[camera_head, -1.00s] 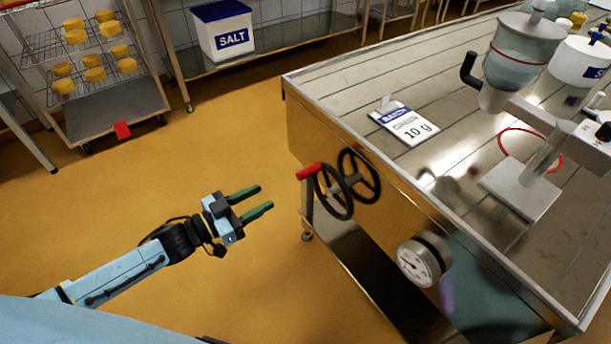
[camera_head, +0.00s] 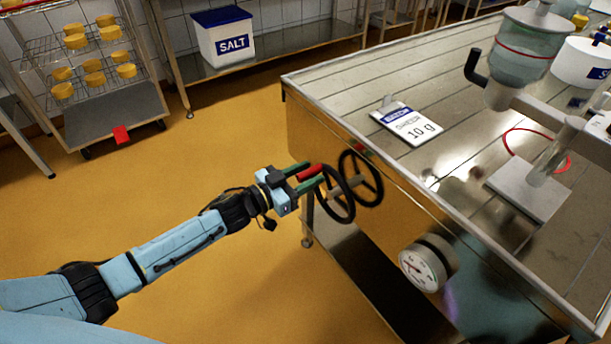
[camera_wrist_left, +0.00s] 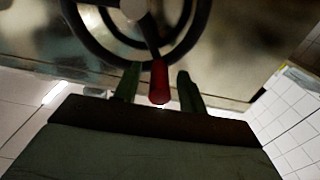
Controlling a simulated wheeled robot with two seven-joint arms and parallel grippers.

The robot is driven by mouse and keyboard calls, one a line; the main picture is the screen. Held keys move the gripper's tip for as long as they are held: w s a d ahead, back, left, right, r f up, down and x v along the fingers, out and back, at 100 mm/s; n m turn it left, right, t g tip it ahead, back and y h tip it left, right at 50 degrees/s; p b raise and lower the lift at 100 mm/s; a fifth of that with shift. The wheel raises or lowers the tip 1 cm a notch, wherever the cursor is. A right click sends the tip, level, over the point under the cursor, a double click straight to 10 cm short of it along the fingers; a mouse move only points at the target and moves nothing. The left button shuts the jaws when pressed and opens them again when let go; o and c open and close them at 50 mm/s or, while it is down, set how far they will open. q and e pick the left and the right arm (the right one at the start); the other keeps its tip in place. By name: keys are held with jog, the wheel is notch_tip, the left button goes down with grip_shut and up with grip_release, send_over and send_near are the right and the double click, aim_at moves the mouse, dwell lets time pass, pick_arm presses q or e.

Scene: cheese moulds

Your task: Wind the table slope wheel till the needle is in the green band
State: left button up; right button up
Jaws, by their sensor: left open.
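The black slope wheel (camera_head: 334,196) stands out from the table's side, with its reflection in the steel beside it. Its red handle (camera_head: 310,172) points out toward my left gripper. My left gripper (camera_head: 305,176) is open, with its green fingers on either side of the red handle. In the left wrist view the red handle (camera_wrist_left: 159,82) lies between the two fingertips (camera_wrist_left: 157,85), with gaps visible on both sides. The round white dial (camera_head: 419,269) sits lower on the table side; its needle and bands are too small to read surely. My right gripper is not in view.
The steel table (camera_head: 350,85) fills the right side. On it are a card reading 10 g (camera_head: 407,124), a dispenser (camera_head: 525,50) and a white tub (camera_head: 583,62). A cheese rack (camera_head: 110,110) and salt bin (camera_head: 224,40) stand behind. The floor at left is open.

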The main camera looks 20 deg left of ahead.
pick_arm(q)
grip_shut()
jog(key=shift+a, duration=0.1)
dwell(0.4)
